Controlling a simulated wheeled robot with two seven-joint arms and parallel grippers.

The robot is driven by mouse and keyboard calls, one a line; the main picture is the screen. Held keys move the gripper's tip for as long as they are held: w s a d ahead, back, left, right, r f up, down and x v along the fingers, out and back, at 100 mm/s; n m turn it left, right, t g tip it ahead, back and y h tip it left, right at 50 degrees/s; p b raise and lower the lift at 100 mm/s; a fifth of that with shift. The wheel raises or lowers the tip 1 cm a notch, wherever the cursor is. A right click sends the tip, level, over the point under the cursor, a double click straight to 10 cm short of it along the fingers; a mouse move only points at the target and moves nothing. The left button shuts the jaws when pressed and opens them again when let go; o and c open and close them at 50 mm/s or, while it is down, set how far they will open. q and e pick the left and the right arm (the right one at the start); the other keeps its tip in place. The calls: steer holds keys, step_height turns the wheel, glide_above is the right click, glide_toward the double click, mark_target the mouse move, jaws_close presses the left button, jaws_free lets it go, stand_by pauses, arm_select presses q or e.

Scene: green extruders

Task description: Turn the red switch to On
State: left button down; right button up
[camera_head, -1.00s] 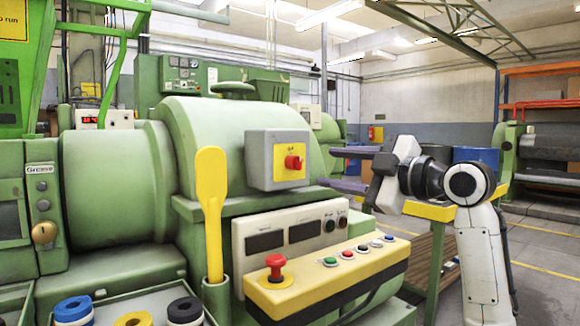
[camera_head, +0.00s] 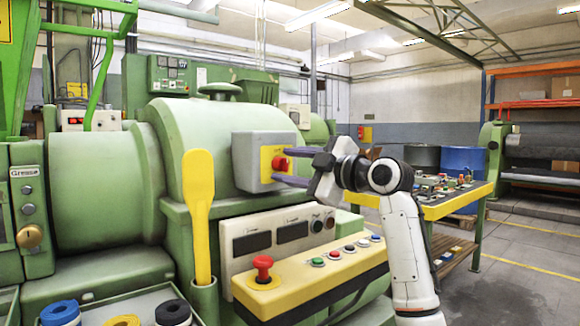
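The red switch (camera_head: 279,163) is a knob on a yellow plate, on the front of a grey box (camera_head: 246,162) mounted on the green machine. My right gripper (camera_head: 289,166) comes in from the right. Its two purple-grey fingers are apart, one above and one below the knob, with their tips close to the yellow plate. I cannot tell whether either finger touches the knob. The knob's marking is too small to read. My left gripper is not in view.
Below the box is a yellow control panel (camera_head: 325,272) with a red mushroom button (camera_head: 263,268) and several coloured buttons. A yellow paddle (camera_head: 199,205) stands upright to the left. A yellow-edged bench (camera_head: 462,203) with parts stands behind my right arm.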

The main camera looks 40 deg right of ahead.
steer(key=c, duration=0.9)
